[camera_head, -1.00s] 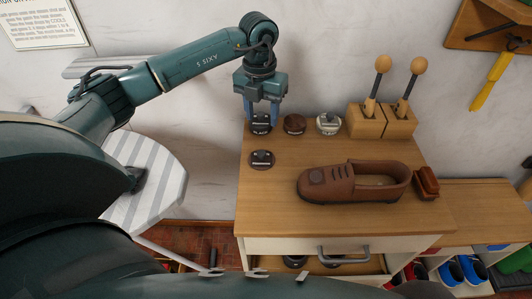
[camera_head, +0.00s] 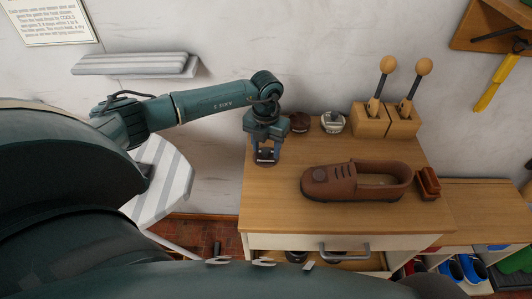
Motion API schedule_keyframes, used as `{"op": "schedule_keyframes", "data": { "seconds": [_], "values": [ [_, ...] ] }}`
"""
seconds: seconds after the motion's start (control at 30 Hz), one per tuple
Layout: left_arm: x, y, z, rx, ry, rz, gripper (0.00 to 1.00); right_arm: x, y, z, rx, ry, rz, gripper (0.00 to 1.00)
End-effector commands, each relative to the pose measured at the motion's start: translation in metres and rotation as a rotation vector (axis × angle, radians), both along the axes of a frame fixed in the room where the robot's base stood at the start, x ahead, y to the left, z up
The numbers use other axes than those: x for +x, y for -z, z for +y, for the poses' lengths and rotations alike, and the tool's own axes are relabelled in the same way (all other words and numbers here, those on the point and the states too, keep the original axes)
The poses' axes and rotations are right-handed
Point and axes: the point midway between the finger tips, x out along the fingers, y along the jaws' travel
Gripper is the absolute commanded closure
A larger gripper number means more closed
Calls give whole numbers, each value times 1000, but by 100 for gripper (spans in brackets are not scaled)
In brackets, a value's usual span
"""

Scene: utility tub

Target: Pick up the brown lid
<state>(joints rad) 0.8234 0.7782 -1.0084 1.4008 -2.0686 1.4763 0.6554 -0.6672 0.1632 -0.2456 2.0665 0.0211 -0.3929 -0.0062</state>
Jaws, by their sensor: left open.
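The brown lid (camera_head: 265,161) lies on the wooden tabletop near its left side, dark and round with a small pale mark. My left gripper (camera_head: 266,158) points down over it, open, with its blue fingers on either side of the lid. I cannot tell whether the fingers touch it. The gripper hides part of the lid. A brown round tin (camera_head: 300,122) stands behind and to the right, partly covered by my gripper. My right gripper is not in view.
A light-lidded tin (camera_head: 333,122) and a wooden block with two brushes (camera_head: 386,119) stand at the back of the cabinet (camera_head: 280,215). A brown shoe (camera_head: 352,181) and a small brush (camera_head: 428,183) lie to the right. The front left tabletop is clear.

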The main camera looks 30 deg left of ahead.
Motion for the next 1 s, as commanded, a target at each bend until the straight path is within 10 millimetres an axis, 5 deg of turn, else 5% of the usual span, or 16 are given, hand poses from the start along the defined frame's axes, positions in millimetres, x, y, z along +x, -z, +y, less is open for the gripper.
{"op": "schedule_keyframes", "data": {
  "seconds": [0.27,0.83,1.0],
  "values": [
    [0,3,0,0,0,0,54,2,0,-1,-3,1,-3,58],
    [0,3,0,0,0,0,100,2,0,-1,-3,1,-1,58],
    [0,3,0,0,0,0,100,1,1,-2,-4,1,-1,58]
  ]
}}
